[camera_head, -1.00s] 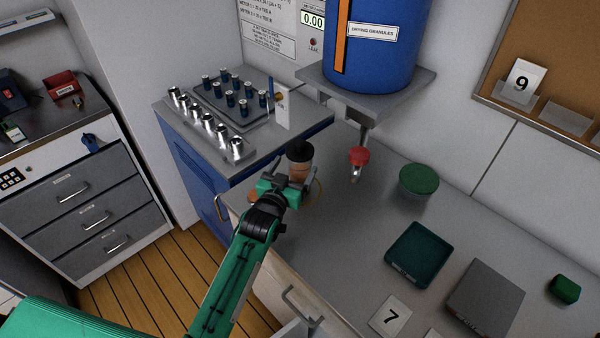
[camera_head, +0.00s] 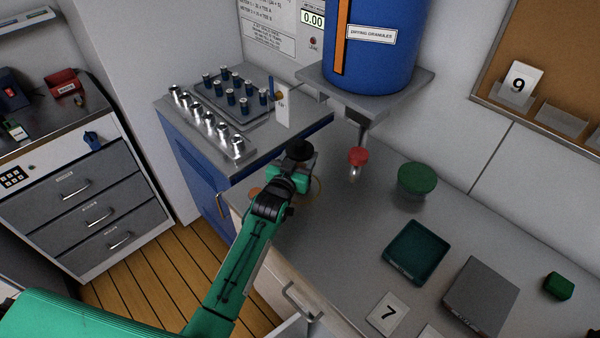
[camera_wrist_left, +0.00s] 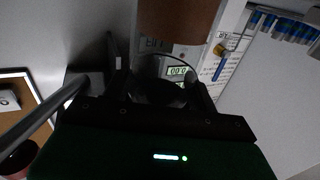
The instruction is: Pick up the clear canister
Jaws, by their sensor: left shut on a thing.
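The clear canister (camera_head: 298,149) stands at the back left of the grey counter, with a black lid; my gripper hides most of its body in the head view. In the left wrist view the canister (camera_wrist_left: 180,22) appears upside down, with brown contents and a clear part through which a meter display shows. My left gripper (camera_head: 295,168) is shut on the canister, just below the lid. Its fingers (camera_wrist_left: 160,75) also show on both sides of the canister in the left wrist view. My right gripper is not in view.
A blue drum (camera_head: 372,45) on a shelf has a red-handled outlet (camera_head: 357,156) right of the canister. A blue cabinet (camera_head: 199,170) with metal cylinders stands to the left.

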